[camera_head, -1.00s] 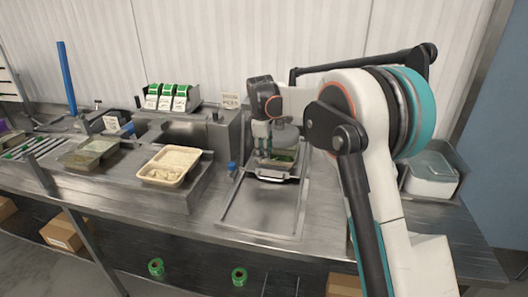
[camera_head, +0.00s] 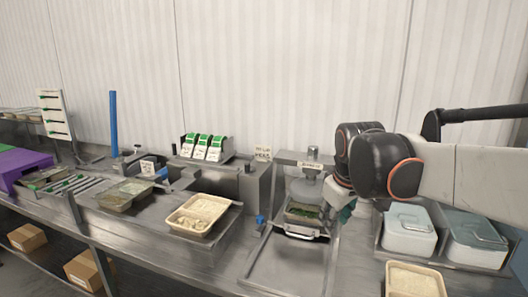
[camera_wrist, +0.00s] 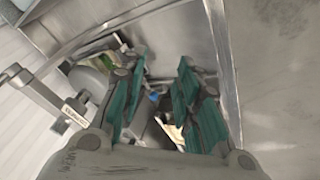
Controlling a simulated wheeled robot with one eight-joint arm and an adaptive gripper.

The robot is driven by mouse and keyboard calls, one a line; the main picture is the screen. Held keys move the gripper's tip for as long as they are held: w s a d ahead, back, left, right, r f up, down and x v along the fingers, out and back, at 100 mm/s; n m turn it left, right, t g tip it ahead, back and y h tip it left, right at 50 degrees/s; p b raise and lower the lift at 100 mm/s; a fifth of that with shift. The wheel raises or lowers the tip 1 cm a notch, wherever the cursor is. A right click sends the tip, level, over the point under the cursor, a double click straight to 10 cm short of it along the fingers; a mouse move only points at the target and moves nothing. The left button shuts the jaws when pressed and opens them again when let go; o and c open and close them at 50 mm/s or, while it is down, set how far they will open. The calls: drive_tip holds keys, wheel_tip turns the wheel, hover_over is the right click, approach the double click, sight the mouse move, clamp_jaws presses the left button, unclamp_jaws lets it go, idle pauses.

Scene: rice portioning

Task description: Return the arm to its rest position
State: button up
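My white arm with dark joints (camera_head: 385,165) reaches in from the right in the head view. My gripper hangs at its end, partly hidden behind the dark wrist joint; its teal fingers (camera_head: 346,209) point down, just right of the tray in the portioning station (camera_head: 310,165). In the wrist view, my gripper (camera_wrist: 161,62) has its two teal fingers apart with nothing held between them. The tray with green contents (camera_head: 302,212) sits in the station, behind a metal handle.
Two white lidded containers (camera_head: 408,244) (camera_head: 470,255) and a rice-like filled tray (camera_head: 413,282) are at the right, below my arm. A blue post (camera_head: 114,125) rises at the left.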

drive_tip(key=s+d+f+m+t, duration=0.1)
drive_tip(key=s+f+m, duration=0.2)
drive_tip(key=s, duration=0.7)
drive_tip(key=s+d+f+m+t, duration=0.1)
drive_tip(key=s+f, duration=0.4)
drive_tip(key=s, duration=0.6)
drive_tip(key=d+m+b, duration=0.1)
drive_tip(key=m, duration=0.1)
drive_tip(key=shift+s+f+m, duration=0.15)
drive_tip(key=shift+s+m, duration=0.05)
drive_tip(key=shift+m, duration=0.1)
